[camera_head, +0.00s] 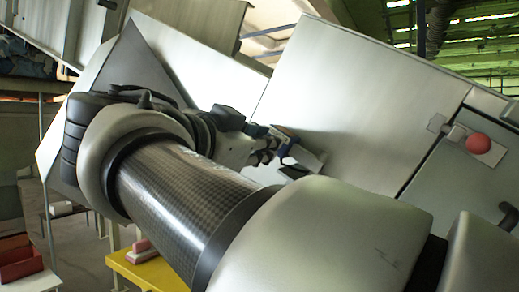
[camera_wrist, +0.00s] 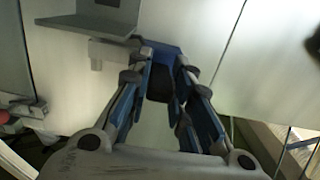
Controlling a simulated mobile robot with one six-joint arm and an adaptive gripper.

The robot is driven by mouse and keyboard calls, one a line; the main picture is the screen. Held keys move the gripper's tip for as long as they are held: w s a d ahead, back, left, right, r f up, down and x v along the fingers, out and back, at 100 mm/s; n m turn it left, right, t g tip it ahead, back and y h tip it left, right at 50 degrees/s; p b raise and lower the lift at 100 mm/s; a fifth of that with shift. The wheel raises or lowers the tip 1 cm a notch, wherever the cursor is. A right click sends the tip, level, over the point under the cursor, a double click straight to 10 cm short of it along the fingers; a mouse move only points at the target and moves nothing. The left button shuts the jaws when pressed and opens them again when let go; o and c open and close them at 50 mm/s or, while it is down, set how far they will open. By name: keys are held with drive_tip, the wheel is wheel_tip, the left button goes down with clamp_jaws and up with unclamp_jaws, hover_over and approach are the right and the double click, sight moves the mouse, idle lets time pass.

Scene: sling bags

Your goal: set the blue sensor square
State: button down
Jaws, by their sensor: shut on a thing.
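The blue sensor (camera_wrist: 164,54) is a small blue block with a dark lower part, between my fingertips in the wrist view. My gripper (camera_wrist: 160,88) is shut on it, with a finger on each side. In the head view my gripper (camera_head: 268,152) is small and partly behind my arm, close to the grey metal panel. A bit of blue, seemingly the sensor (camera_head: 284,149), shows at its tip. Whether the sensor touches the panel, and whether it sits square to it, I cannot tell.
A grey bracket (camera_wrist: 92,20) with a pale block (camera_wrist: 106,52) is close beside the sensor, left in the wrist view. The large metal panel (camera_head: 345,90) fills the background. A red knob (camera_head: 478,143) stands out at right. A yellow table (camera_head: 150,272) is below.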

drive_tip(key=shift+s+d, duration=0.1)
drive_tip(key=c, duration=1.7)
unclamp_jaws()
wheel_tip(320, 180, up, 9)
drive_tip(key=shift+s+f, duration=0.1)
drive_tip(key=shift+f, duration=0.1)
drive_tip(key=shift+w+r, duration=0.25)
drive_tip(key=shift+r, duration=0.35)
drive_tip(key=shift+s+r, duration=0.1)
